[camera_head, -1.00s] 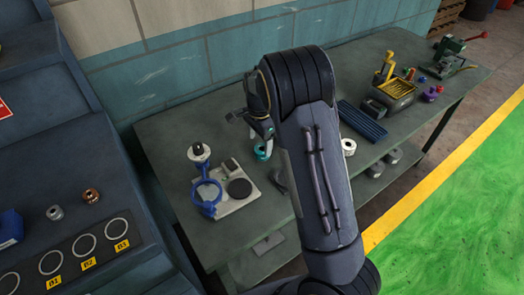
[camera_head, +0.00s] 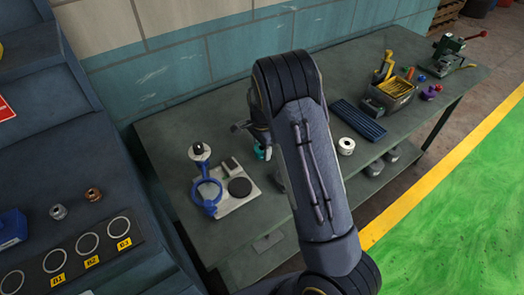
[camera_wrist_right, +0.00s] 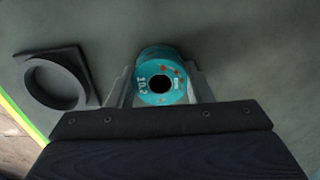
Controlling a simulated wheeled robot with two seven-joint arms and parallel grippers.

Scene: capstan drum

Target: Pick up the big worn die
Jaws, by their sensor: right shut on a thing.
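The big worn die (camera_wrist_right: 160,98) is a teal, cylindrical piece with a dark central hole, white lettering and reddish worn spots. In the right wrist view it sits between the fingers of my right gripper (camera_wrist_right: 161,80), which is shut on it. In the head view only a teal bit of the die (camera_head: 259,152) shows beside my right arm, low over the workbench (camera_head: 165,150). My right arm hides the rest of it and most of the gripper. I cannot tell whether the die still touches the bench. My left gripper is not in view.
A blue ring stand on a pale plate (camera_head: 222,207) stands left of the arm. A dark holder with a round recess (camera_wrist_right: 52,78) lies left of the die. A white roll (camera_head: 346,146), a ribbed blue mat (camera_head: 359,120) and a grey bin (camera_head: 394,94) are to the right.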

